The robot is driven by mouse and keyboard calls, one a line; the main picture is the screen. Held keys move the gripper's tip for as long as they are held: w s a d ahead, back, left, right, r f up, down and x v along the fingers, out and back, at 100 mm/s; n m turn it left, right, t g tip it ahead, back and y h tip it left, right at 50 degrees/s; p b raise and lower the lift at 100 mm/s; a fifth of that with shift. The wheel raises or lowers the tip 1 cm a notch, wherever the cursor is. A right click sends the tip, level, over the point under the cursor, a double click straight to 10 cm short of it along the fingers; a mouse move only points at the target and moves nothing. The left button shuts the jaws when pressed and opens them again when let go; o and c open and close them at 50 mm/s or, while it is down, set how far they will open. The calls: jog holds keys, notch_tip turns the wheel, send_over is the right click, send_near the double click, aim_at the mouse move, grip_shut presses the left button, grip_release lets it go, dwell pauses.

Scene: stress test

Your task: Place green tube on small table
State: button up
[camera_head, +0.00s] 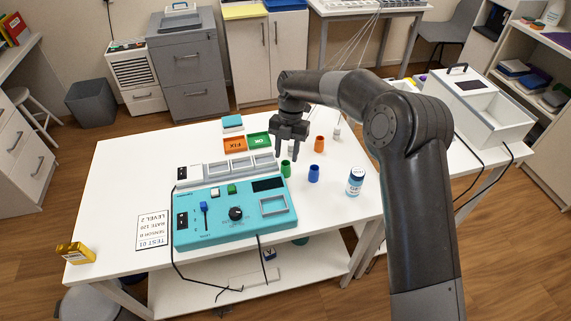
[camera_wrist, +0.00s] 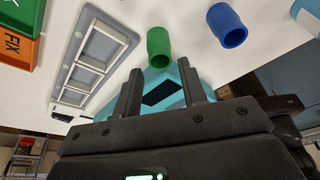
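The green tube (camera_head: 286,168) stands on the white table (camera_head: 340,205), just behind the teal console. In the wrist view the green tube (camera_wrist: 159,47) shows beyond the fingertips, roughly in line with the gap between them. My gripper (camera_head: 287,155) is above the table close to the green tube; in the wrist view its two fingers (camera_wrist: 160,88) are apart with nothing between them. I cannot tell which surface is the small table; a narrower white table (camera_head: 468,168) stands to the right.
A blue tube (camera_head: 313,174), an orange tube (camera_head: 319,144) and a blue-white jar (camera_head: 355,181) stand near the green tube. The teal console (camera_head: 220,232) and orange FIX tray (camera_head: 234,143) lie left. A large white case (camera_head: 505,131) covers much of the right table.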

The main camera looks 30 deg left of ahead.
jog(key=v, duration=0.6)
jog(key=s+d+r+m+t, duration=0.2)
jog(key=d+r+m, duration=0.7)
jog(key=d, duration=0.5)
jog(key=s+d+r+m+t, duration=0.25)
jog(key=d+r+m, duration=0.65)
jog(key=d, duration=0.5)
jog(key=s+d+m+t, duration=0.4)
jog(key=s+d+m, duration=1.4)
jog(key=d+m, duration=0.2)
jog(key=shift+d+f+y, duration=0.3)
jog(key=shift+d+f, duration=0.1)
jog(key=shift+f, duration=0.1)
jog(key=shift+o, duration=1.4)
jog(key=shift+s+d+f, duration=0.1)
jog(key=shift+s+f, duration=0.1)
jog(key=shift+s, duration=0.1)
jog(key=shift+o, duration=0.2)
